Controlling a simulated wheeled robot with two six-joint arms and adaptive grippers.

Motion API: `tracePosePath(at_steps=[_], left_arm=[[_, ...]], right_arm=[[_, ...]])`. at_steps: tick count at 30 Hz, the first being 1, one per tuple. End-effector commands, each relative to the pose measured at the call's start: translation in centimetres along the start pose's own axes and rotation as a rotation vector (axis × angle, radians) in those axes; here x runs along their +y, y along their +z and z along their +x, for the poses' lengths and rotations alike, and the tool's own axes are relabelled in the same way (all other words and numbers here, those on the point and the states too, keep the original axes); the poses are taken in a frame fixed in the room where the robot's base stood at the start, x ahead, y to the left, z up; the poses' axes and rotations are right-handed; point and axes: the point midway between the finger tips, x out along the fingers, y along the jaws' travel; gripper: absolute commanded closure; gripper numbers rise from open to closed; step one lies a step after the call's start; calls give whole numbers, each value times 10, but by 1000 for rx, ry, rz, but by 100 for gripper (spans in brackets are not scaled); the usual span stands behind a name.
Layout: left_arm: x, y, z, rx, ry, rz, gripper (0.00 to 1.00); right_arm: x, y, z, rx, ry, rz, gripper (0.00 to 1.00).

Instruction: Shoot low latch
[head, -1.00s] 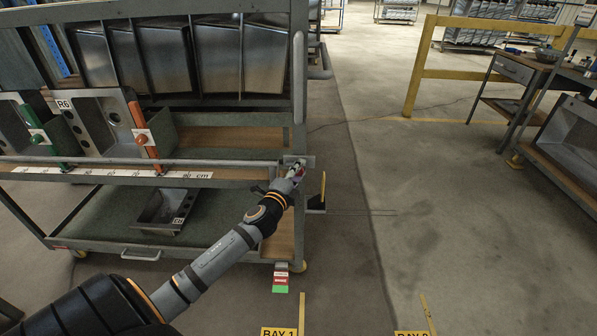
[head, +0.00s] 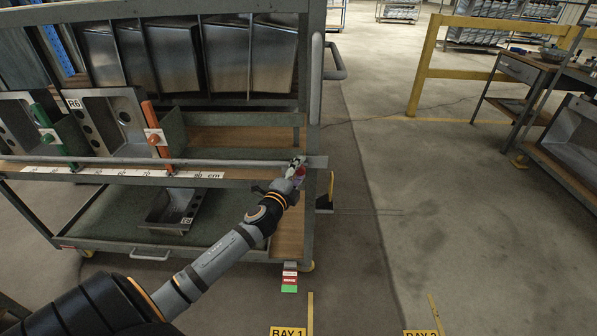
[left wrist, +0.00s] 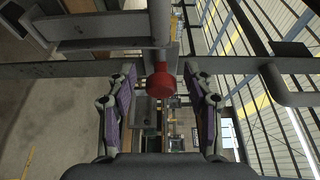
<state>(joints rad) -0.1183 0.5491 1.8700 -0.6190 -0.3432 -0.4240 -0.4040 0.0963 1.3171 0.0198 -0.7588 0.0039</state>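The low bar (head: 110,161) runs across the front of the rack and ends in a flat plate (head: 318,162) at the right post. A round red knob (left wrist: 160,84) shows in the left wrist view, below a grey rod and in front of the crossing bar. My left gripper (head: 298,168) is at the right end of the bar, by the post. In the left wrist view my left gripper (left wrist: 162,100) is open, its purple-padded fingers on either side of the knob's line, with gaps to the knob. My right gripper is out of view.
The rack (head: 313,100) holds steel sinks. A steel basin (head: 170,209) is on the lower shelf. A black-and-yellow piece (head: 327,195) juts out right of the rack.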

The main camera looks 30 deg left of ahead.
Motion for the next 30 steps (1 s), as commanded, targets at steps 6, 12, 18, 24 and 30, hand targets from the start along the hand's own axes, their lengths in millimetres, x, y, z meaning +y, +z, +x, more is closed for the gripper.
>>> tracePosePath(at_steps=[6,12,18,24,30], left_arm=[[0,0,-4,1,0,2,48],[2,0,-40,4,5,10,48],[2,-1,-87,5,5,12,48],[1,0,-114,2,3,7,48],[0,0,-121,1,0,0,48]], right_arm=[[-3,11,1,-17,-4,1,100],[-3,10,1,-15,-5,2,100],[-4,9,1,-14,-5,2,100],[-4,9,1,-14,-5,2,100],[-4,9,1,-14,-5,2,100]])
